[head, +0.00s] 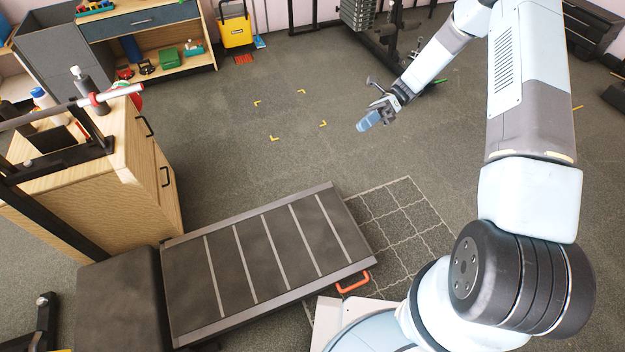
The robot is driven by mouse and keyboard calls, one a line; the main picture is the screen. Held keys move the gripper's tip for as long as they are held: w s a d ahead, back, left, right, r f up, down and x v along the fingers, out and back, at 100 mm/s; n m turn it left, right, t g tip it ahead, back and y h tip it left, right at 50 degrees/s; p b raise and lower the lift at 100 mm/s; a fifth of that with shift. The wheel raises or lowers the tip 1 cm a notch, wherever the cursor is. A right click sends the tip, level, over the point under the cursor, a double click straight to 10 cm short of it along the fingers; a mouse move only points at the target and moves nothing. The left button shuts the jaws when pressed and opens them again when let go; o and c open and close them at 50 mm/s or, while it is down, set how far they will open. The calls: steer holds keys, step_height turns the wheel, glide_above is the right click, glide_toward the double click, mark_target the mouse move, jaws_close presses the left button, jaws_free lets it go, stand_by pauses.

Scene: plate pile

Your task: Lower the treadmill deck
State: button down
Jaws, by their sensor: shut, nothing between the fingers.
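The treadmill deck (180,301) is a dark panel with pale cross stripes and grey side rails, at the lower middle of the head view. Its left end meets a dark block (118,302). I cannot tell from this one view how far its right end stands off the floor. An orange handle (353,284) sticks out at the deck's near right corner. My gripper (362,125) is shut and empty, with bluish fingertips. In the picture it is up and to the right of the deck, well apart from it and the handle.
A wooden cabinet (150,185) stands left of the deck, with a grey bar (60,113) in front. A pale grid (402,222) lies on the floor beyond the deck's right end. Yellow corner marks (273,138) outline open floor. A yellow bucket (235,28) and shelves are behind.

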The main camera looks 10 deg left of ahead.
steer(key=s+a+f+m+y, duration=0.25)
steer(key=f+m+y, duration=0.4)
steer(key=f, duration=0.55)
steer(key=s+a+f+m+y, duration=0.2)
steer(key=s+f+m+y, duration=0.35)
steer(key=f, duration=0.75)
steer(key=s+a+r+m+y, duration=0.1)
steer(key=s+a+r, duration=0.2)
steer(key=a+r, duration=0.5)
step_height(320, 180, up, 2)
steer(key=shift+s+a+r, duration=0.1)
steer(key=shift+s+a, duration=0.05)
steer(key=shift+a, duration=0.25)
stand_by(0.7)
